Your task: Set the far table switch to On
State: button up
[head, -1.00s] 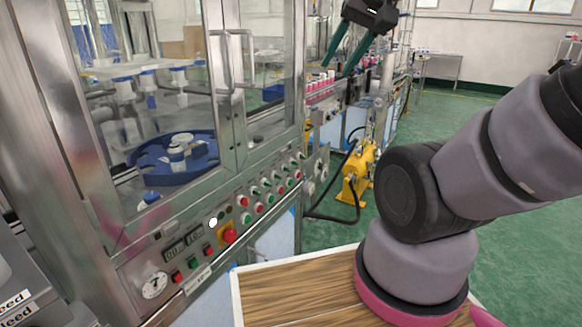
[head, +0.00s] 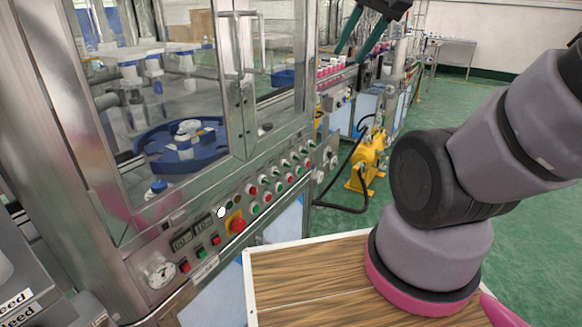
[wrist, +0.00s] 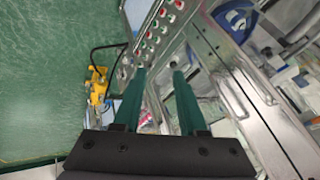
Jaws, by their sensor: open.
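The control panel (head: 250,203) runs along the front of the glass-walled machine. It carries a slanting row of small switches (head: 285,162) above red and green buttons (head: 268,197). The switch labels and positions are too small to read, and I cannot tell which one is the far table switch. In the wrist view the far part of the panel (wrist: 150,38) lies beyond my fingers. My gripper (head: 350,54) is at the top of the head view, cut off by its edge. In the wrist view my gripper (wrist: 159,74) is open and empty, apart from the panel.
The machine's glass doors with a metal handle (head: 235,45) stand above the panel. A yellow machine (head: 367,160) with a black hose stands on the green floor beyond. Open floor lies right.

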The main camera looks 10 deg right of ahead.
jog(key=w+a+f+m+g+y, duration=0.25)
jog(key=w+f+y, duration=0.25)
jog(key=w+f, duration=0.45)
jog(key=w+a+f+m+g+y, duration=0.1)
jog(key=w+f+m+g+y, duration=0.15)
jog(key=w+f+y, duration=0.65)
jog(key=m+t+h, duration=0.4)
jog(key=m+t, duration=0.7)
jog(key=m, duration=0.1)
send_near(289, 165)
jog(key=x, duration=0.9)
jog(key=shift+w, duration=0.15)
grip_shut()
